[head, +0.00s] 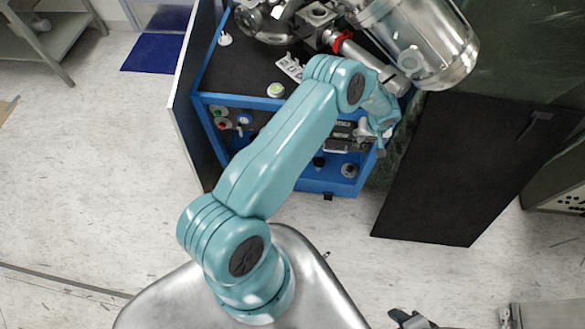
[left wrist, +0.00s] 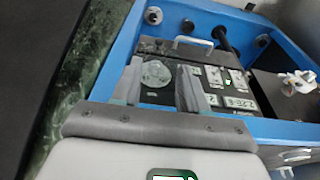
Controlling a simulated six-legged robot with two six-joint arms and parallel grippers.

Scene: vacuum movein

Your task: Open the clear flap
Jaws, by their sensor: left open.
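My left gripper (head: 376,140) reaches over the front of a blue cart (head: 325,185) in the head view. In the left wrist view its two grey fingers (left wrist: 158,88) are apart with nothing between them. They are above a dark panel (left wrist: 150,48) with white labels, set in the cart's blue frame (left wrist: 130,40). A pale handle (left wrist: 193,41) is on the panel's far side, beyond the fingertips. I cannot make out a clear flap's edges for certain. A dark shape at the bottom edge of the head view looks like my right gripper (head: 411,319); its jaws are unclear.
A steel vessel (head: 425,45) and pipework stand on the cart's top. A black panel (head: 450,180) stands to the right of the cart. A blue mat (head: 153,53) lies at the upper left. The pale floor (head: 90,190) at the left is mostly clear.

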